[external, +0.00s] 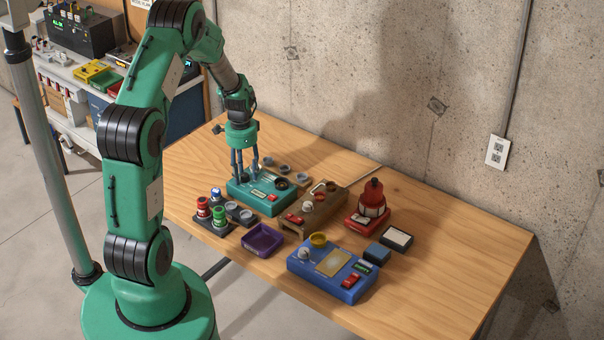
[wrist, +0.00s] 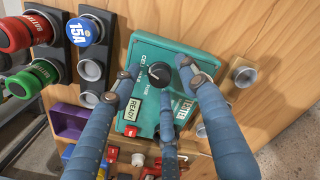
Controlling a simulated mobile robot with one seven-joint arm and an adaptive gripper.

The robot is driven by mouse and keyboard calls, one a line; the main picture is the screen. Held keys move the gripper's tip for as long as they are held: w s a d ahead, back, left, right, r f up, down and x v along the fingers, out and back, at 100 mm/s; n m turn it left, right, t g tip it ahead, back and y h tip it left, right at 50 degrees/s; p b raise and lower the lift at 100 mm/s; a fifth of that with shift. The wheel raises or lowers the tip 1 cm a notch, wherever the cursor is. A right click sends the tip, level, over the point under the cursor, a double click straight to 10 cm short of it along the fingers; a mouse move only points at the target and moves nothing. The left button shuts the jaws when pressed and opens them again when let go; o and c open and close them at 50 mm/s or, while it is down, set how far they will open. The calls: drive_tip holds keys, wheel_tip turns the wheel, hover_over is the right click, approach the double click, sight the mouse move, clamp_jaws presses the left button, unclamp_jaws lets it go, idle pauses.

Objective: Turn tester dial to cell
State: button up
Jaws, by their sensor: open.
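The teal tester box (external: 252,197) lies on the wooden table below my gripper (external: 245,174). My blue-fingered gripper (wrist: 165,77) is open above the tester. The right fingertip is close to the dial; contact cannot be told. The dial's pointer setting is not clear.
Red and green batteries (wrist: 32,77) stand in a dark holder left of the tester. A purple tray (external: 262,240), brown box (external: 325,207), blue device (external: 333,268) and red lamp (external: 373,198) are nearby. The table's right end is clear.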

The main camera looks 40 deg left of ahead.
sight(245, 175)
drive_tip(key=shift+r, duration=0.15)
wheel_tip(245, 175, up, 12)
idle(0.7)
idle(0.5)
drive_tip(key=s+d+r+n+t+b, duration=0.1)
drive_tip(key=s+d+r+b, duration=0.1)
drive_tip(key=s+d+r, duration=0.45)
drive_tip(key=s+d+r+n+t+b, duration=0.15)
drive_tip(key=s+d+r, duration=0.25)
drive_tip(key=d+r, duration=0.6)
drive_tip(key=s+d+r+n+t+b, duration=0.1)
drive_tip(key=s+d, duration=0.3)
drive_tip(key=s, duration=0.6)
drive_tip(key=s+d+r+n+t+b, duration=0.1)
drive_tip(key=s+d+r+n+t, duration=0.1)
drive_tip(key=s, duration=0.7)
wheel_tip(245, 175, up, 2)
drive_tip(key=shift+s+d+r+b, duration=0.2)
drive_tip(key=shift+s+d+b, duration=0.15)
drive_tip(key=shift+d, duration=0.55)
